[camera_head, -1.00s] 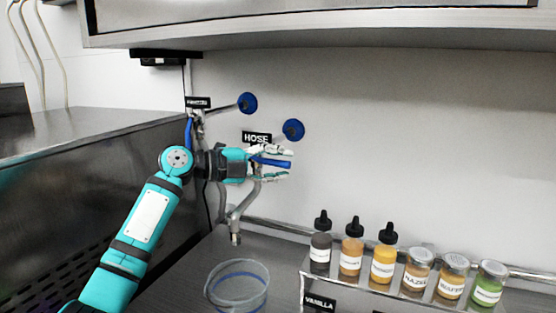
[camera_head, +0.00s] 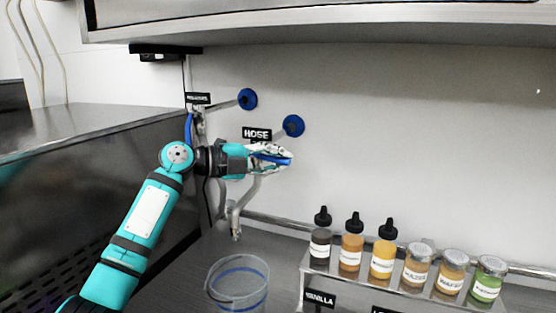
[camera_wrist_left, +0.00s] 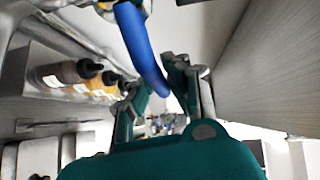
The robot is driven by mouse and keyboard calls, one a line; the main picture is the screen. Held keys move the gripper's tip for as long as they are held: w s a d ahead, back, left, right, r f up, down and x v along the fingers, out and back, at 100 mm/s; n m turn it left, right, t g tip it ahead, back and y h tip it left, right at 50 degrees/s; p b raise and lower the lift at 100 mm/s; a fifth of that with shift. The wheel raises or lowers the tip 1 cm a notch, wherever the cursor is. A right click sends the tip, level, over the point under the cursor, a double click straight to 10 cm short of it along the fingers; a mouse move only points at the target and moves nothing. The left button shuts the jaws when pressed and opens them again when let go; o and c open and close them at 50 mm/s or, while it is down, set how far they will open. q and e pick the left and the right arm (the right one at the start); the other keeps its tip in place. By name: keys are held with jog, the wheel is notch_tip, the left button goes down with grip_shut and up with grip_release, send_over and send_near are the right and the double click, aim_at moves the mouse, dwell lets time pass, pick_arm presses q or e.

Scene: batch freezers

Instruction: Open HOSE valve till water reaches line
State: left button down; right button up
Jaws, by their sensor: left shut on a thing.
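The HOSE label (camera_head: 257,134) is on the wall, with a round blue knob (camera_head: 293,126) beside it to the right. My left gripper (camera_head: 284,157) is just below the label, shut on a blue valve handle (camera_head: 270,158). The blue handle also shows in the left wrist view (camera_wrist_left: 140,45), reaching down between the fingers (camera_wrist_left: 166,92). A grey spout (camera_head: 236,222) hangs below the gripper. A clear bucket (camera_head: 237,285) with a blue line (camera_head: 240,270) around it stands under the spout. I cannot make out any water in it. My right gripper is not in view.
A second blue knob (camera_head: 247,99) with its own label is up to the left. A metal rack (camera_head: 400,288) with several bottles and jars stands to the right of the bucket. A steel cabinet (camera_head: 90,150) is on the left, and a shelf (camera_head: 330,38) overhangs above.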

pick_arm(q)
jog(key=shift+f+m+y+b, duration=0.55)
jog(key=shift+m+y, duration=0.15)
jog(key=shift+y, duration=0.1)
jog(key=shift+w+a+f+m+y+p, duration=0.2)
jog(key=shift+a+f+m+y+p, duration=0.35)
jog(key=shift+y, duration=0.4)
jog(key=shift+w+a+f+m+y+p, duration=0.15)
jog(key=shift+a+f+m+y+p, duration=0.15)
jog(key=shift+f+m+y+p, duration=0.5)
jog(key=shift+w+a+f+m+y+p, duration=0.2)
jog(key=shift+a+f+m+y+p, duration=0.3)
jog(key=shift+f+y, duration=0.5)
jog(key=shift+r+y, duration=0.15)
jog(key=shift+y, duration=0.1)
jog(key=c, duration=1.3)
grip_release()
jog(key=shift+d, duration=0.1)
jog(key=shift+o, duration=0.2)
